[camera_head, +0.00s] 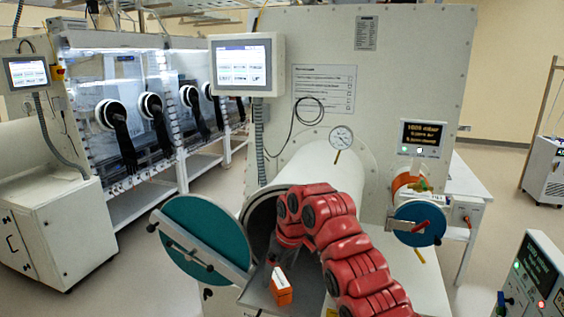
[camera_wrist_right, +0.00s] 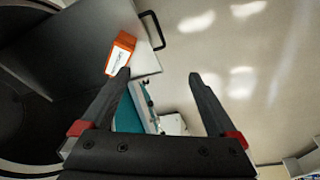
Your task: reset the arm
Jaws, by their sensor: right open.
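My right arm (camera_head: 350,250), red with black joints, reaches from the lower right to the open mouth of the large cylindrical chamber (camera_head: 337,172). Its wrist bends down there, and the fingers are mostly hidden in the head view. In the right wrist view my right gripper (camera_wrist_right: 159,74) is open with nothing between its fingers. An orange box with a white label (camera_head: 281,293) rests on the grey tray (camera_head: 313,290) below the wrist. The box also shows in the right wrist view (camera_wrist_right: 121,52), beyond the left fingertip and apart from it. My left gripper is not in view.
The chamber's round teal door (camera_head: 205,232) stands open at the left. A smaller port with a blue lid (camera_head: 418,224) is at the right. A display unit (camera_head: 535,270) stands at the lower right. Gloveboxes (camera_head: 140,100) line the left; floor between is clear.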

